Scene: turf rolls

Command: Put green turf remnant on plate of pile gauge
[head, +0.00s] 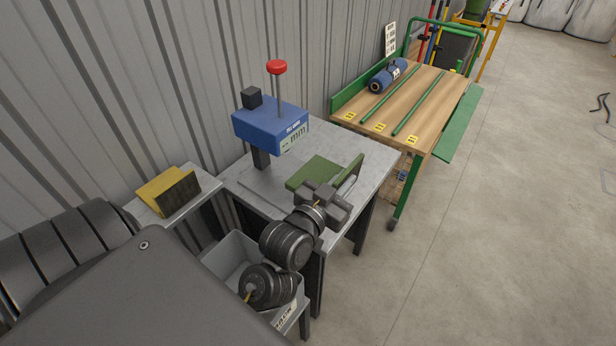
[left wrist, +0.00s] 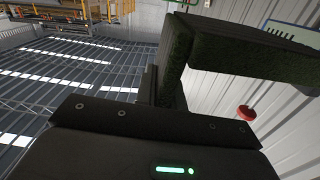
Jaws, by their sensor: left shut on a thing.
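The green turf remnant (head: 312,172) looks bent, with a flat part and a raised part at its right. My left gripper (head: 327,198) is shut on its near right side and hides part of it. In the left wrist view the turf (left wrist: 232,47) shows dark and close in front of the gripper. The pile gauge (head: 262,128) has a blue head and a red knob and stands on a grey table. Its flat grey plate (head: 262,187) lies below the head. The turf is at the plate's right side; I cannot tell whether it touches the plate. My right gripper is out of view.
The grey table (head: 365,150) has free room behind the turf. A yellow and black block (head: 168,190) sits on a small stand at left. A grey bin (head: 228,262) is below my arm. A green trolley (head: 440,98) with a blue roll (head: 385,77) stands behind right.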

